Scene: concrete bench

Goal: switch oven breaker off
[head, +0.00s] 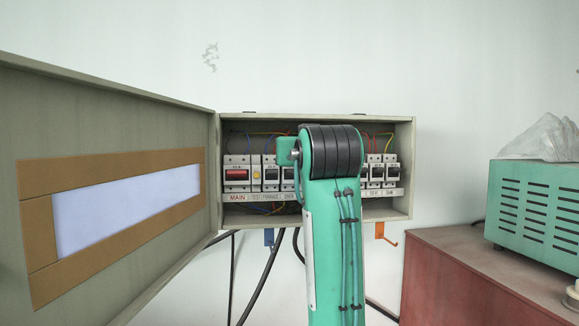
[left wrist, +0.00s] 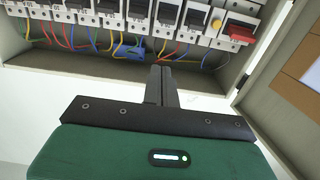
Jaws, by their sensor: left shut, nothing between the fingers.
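The oven breaker (head: 288,175) is a narrow white breaker with a dark toggle, above the "OVEN" label in the open breaker box (head: 402,205). My arm partly covers it in the head view. By its place in the row, it appears to be the breaker (left wrist: 168,13) above my fingertips in the left wrist view, which sees the row turned around. I cannot tell its toggle's position. My left gripper (left wrist: 161,70) is shut and empty, its fingertips apart from the breakers in that picture, near the wires. In the head view it is hidden behind my green arm. My right gripper is not in view.
The box door (head: 120,100) stands open at left. The red MAIN breaker (head: 236,174) and yellow-button TEST breaker (head: 256,172) sit left of the oven breaker. More breakers (head: 376,172) continue right. Coloured wires (left wrist: 100,42) loop along the row. A green vented unit (head: 535,205) stands at right.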

